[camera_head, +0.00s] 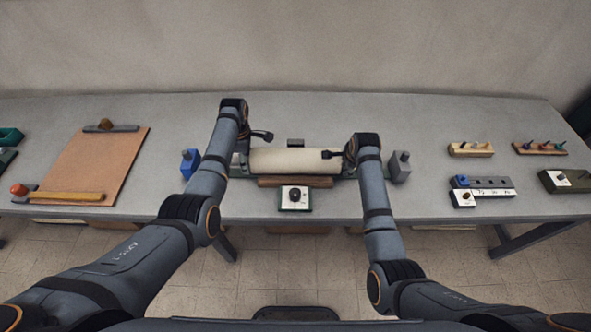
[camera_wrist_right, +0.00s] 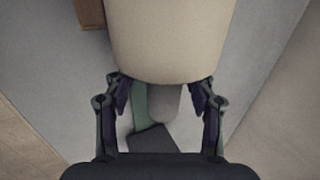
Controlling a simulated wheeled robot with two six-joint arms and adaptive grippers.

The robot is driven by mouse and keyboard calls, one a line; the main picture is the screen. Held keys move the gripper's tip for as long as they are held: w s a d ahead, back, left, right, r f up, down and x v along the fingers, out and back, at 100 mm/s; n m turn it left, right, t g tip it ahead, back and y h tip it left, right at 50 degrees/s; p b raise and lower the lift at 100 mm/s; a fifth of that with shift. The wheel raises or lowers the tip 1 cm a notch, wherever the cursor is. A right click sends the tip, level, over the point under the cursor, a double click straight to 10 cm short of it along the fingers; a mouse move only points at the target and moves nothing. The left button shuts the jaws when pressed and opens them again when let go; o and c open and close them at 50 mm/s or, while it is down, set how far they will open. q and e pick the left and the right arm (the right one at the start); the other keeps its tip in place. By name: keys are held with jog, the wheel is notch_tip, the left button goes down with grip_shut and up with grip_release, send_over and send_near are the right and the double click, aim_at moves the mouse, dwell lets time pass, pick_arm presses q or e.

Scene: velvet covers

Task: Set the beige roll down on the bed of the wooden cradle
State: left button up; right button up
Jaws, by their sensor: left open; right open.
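The beige roll (camera_head: 295,161) lies level, its length running left to right, at the middle of the table. The wooden cradle (camera_head: 295,182) shows as a brown strip just under its front side; the roll hides the cradle's bed and the contact between them. My left gripper (camera_head: 241,159) is at the roll's left end, its fingers small and partly hidden by the arm. My right gripper (camera_head: 349,160) is at the right end. In the right wrist view, the roll (camera_wrist_right: 170,40) reaches between the open fingers, which stand apart on both sides of its end.
A blue block (camera_head: 190,164) stands left of the left arm and a grey block (camera_head: 400,167) right of the right arm. A white box with a black knob (camera_head: 294,198) sits in front of the cradle. A clipboard (camera_head: 90,165) lies left; small wooden racks (camera_head: 471,149) stand right.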

pick_arm(q)
notch_tip(320, 180, up, 12)
jog(key=shift+f, duration=0.2)
pick_arm(e)
jog(key=v, duration=0.7)
jog(key=shift+r, duration=0.25)
jog(key=shift+s, duration=0.1)
